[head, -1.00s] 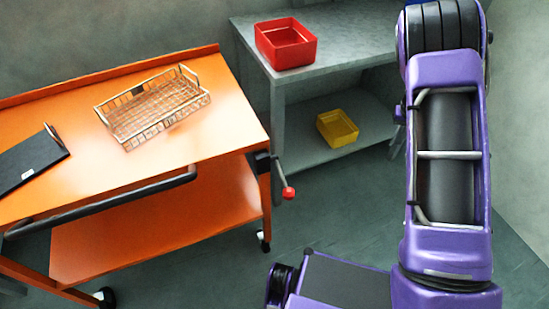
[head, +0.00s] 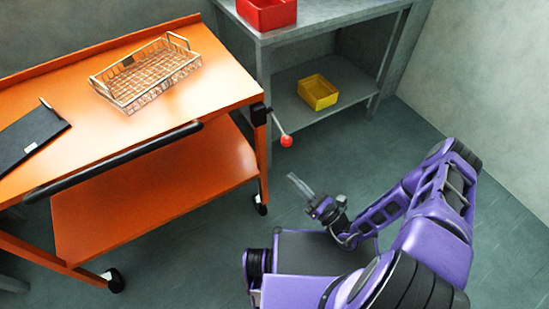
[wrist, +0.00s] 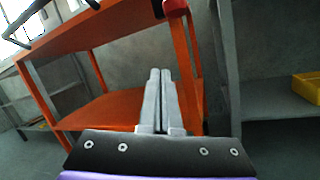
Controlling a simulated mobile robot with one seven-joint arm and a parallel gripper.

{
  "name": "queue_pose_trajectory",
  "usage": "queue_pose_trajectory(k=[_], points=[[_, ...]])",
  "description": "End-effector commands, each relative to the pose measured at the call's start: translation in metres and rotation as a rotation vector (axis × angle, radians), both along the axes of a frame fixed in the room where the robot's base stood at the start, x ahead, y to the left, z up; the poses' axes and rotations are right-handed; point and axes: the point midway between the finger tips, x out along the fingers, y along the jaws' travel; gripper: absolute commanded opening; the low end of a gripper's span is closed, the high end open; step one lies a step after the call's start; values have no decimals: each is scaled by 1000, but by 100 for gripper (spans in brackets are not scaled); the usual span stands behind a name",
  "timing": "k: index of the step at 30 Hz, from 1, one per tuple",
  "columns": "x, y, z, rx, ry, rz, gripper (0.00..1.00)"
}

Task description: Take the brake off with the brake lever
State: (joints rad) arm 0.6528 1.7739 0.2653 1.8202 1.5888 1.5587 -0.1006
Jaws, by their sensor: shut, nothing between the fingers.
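The brake lever (head: 279,127) is a thin grey rod with a red ball knob (head: 286,141), mounted on a black block (head: 259,113) at the right end of the orange cart (head: 150,185). The rod slants down and to the right in the head view.
A wire basket (head: 146,75) and a black clipboard (head: 27,145) lie on the cart top. A black handle bar (head: 112,160) runs along its front. A grey bench (head: 330,30) behind carries a red bin (head: 267,13) and a yellow bin (head: 318,92).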

Motion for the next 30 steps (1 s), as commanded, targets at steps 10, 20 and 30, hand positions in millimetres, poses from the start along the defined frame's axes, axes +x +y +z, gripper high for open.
queue_pose_trajectory(k=[10, 20, 30], points=[[6, -7, 4, 70, 27, -81, 0], [17, 4, 9, 67, 24, -77, 0], [66, 51, 28, 66, 23, -75, 0]])
